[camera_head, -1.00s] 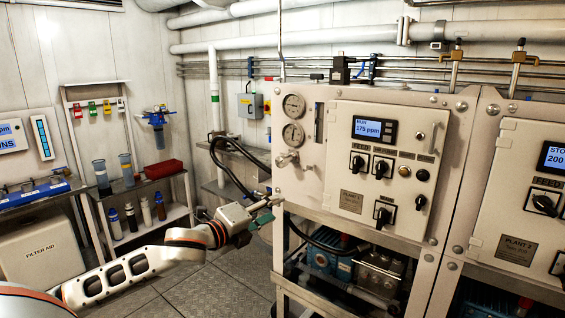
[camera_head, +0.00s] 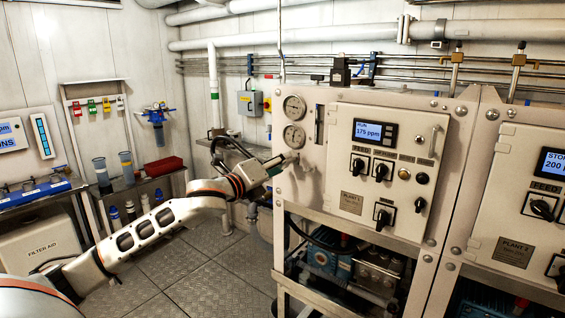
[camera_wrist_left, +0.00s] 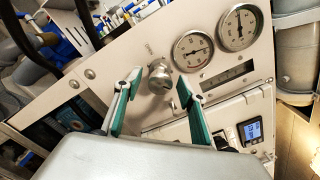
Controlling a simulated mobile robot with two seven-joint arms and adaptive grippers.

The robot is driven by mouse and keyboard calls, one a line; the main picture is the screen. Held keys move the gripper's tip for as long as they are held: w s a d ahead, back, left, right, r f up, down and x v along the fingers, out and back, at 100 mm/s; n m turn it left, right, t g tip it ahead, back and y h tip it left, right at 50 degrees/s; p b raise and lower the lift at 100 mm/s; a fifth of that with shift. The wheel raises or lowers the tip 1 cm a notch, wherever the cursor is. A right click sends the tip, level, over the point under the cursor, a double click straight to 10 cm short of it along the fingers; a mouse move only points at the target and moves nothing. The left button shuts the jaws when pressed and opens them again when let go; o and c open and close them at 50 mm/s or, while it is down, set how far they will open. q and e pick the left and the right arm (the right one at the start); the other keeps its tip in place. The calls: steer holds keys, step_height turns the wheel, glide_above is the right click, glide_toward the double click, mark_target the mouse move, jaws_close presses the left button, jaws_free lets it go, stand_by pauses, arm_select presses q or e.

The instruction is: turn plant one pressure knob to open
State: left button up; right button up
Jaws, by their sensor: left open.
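The plant one pressure knob is a round silver metal knob (camera_wrist_left: 160,79) on the pale panel below two gauges. In the head view it is largely hidden at the end of my left gripper (camera_head: 284,161). In the left wrist view my left gripper (camera_wrist_left: 158,80) is open, its two green-padded fingers on either side of the knob in the picture. I cannot tell whether they touch it or how deep they reach. The plant one panel (camera_head: 340,195) carries a display reading 175 ppm. My right gripper is not in view.
Two round gauges (camera_head: 294,107) sit just above the knob. Black switches (camera_head: 381,170) are to its right on the plant one door. Pump equipment (camera_head: 330,262) stands below the panel. A shelf with bottles and a red bin (camera_head: 163,166) stands at the left.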

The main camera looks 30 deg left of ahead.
arm_select(q)
steer(key=shift+w, duration=0.45)
steer(key=c, duration=1.1)
